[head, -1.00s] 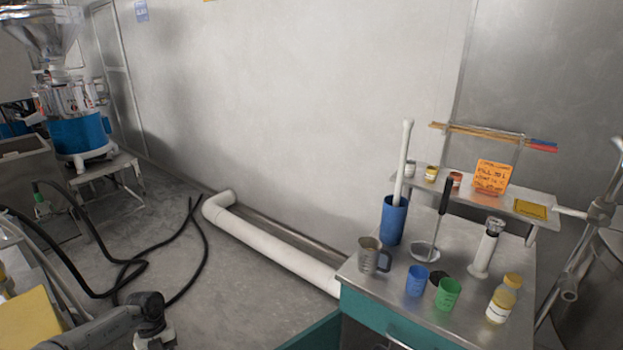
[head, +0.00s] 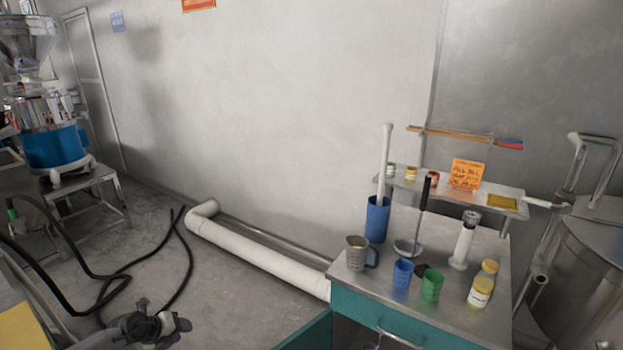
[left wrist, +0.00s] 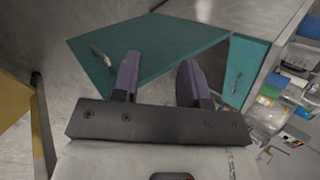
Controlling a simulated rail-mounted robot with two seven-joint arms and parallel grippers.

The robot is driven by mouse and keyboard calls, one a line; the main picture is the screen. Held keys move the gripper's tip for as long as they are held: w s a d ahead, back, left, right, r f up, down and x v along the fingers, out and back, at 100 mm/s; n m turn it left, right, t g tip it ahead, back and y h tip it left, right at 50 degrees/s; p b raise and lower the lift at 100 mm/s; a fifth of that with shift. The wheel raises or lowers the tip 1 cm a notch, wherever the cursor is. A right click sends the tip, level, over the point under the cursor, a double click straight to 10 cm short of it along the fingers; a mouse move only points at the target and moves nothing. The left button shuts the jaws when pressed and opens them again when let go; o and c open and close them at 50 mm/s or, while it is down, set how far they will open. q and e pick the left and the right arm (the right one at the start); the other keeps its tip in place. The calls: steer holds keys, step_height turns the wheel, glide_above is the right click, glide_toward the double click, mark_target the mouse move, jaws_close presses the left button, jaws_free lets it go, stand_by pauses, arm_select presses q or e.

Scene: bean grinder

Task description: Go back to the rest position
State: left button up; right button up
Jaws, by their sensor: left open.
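My left gripper (head: 166,328) shows at the lower left of the head view, low over the floor and left of the teal cabinet. In the left wrist view its two purple-grey fingers (left wrist: 158,82) stand apart with nothing between them. Beyond them, a teal cabinet door (left wrist: 155,45) stands swung out, apart from the fingers as far as I can tell. My right gripper is in neither view.
A steel-topped cabinet (head: 345,283) at the right carries cups, bottles, a metal pitcher (head: 357,254) and a blue holder (head: 377,220). A white pipe (head: 260,257) runs along the wall. Black hoses (head: 105,278) lie on the floor near a blue grinder (head: 55,147) on a stand.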

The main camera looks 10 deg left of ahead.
arm_select(q)
steer(key=w+d+r+n+t+y, duration=0.2)
steer(key=w+d+r+n+t, duration=0.25)
steer(key=r, duration=0.65)
steer(key=w+d+r+n+t+y, duration=0.1)
steer(key=w+d+r+n+t, duration=0.15)
steer(key=d+r+t, duration=0.6)
steer(key=s+d+r+n+g+y, duration=0.35)
steer(key=d+r+n+y, duration=0.2)
steer(key=r+n, duration=0.3)
steer(key=s+d+f+n+g+h+p, duration=0.1)
steer(key=s+d+f+n+g, duration=0.15)
steer(key=s, duration=0.45)
steer(key=s+d+f+n+g+h+p, duration=0.1)
steer(key=s+d+n+h, duration=0.1)
steer(key=s+d, duration=0.3)
steer(key=s+d+f+n+g+h+p, duration=0.1)
steer(key=s+d+f+n+g, duration=0.1)
steer(key=s, duration=0.6)
steer(key=s+a+f+n+g+h+p, duration=0.15)
steer(key=s+f+g, duration=0.25)
steer(key=s+f, duration=0.7)
steer(key=s+f+n+g+p, duration=0.3)
steer(key=s+f, duration=0.4)
steer(key=s, duration=0.9)
step_height(320, 180, up, 38)
steer(key=g+p, duration=0.1)
steer(key=p, duration=3.6)
steer(key=shift+f, duration=0.2)
